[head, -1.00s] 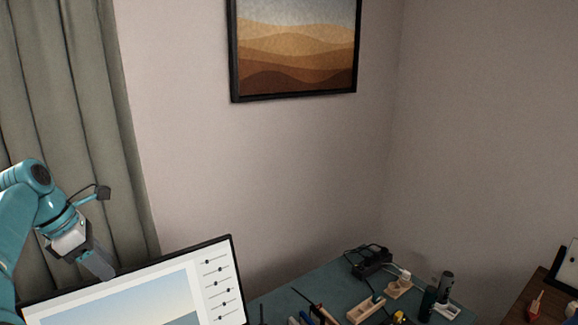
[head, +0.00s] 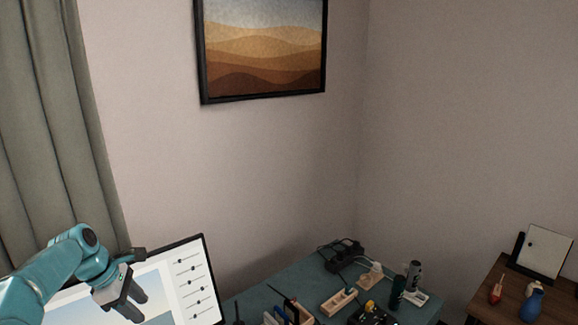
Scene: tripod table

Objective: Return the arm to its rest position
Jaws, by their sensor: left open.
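My left gripper (head: 137,301) is at the lower left of the head view, at the end of my teal arm. Its two dark fingers are apart, with nothing between them. It points down and to the right, in front of the monitor (head: 195,285) as seen from here, and covers part of the screen. I cannot tell how far it is from the screen. My right gripper is not in the picture.
A dark green table (head: 258,292) holds a black device with cables (head: 342,254), a wooden tray (head: 338,302) and dark cylinders (head: 398,292). A brown side table (head: 487,284) at the right holds a tablet (head: 541,252) and a blue vase (head: 531,302).

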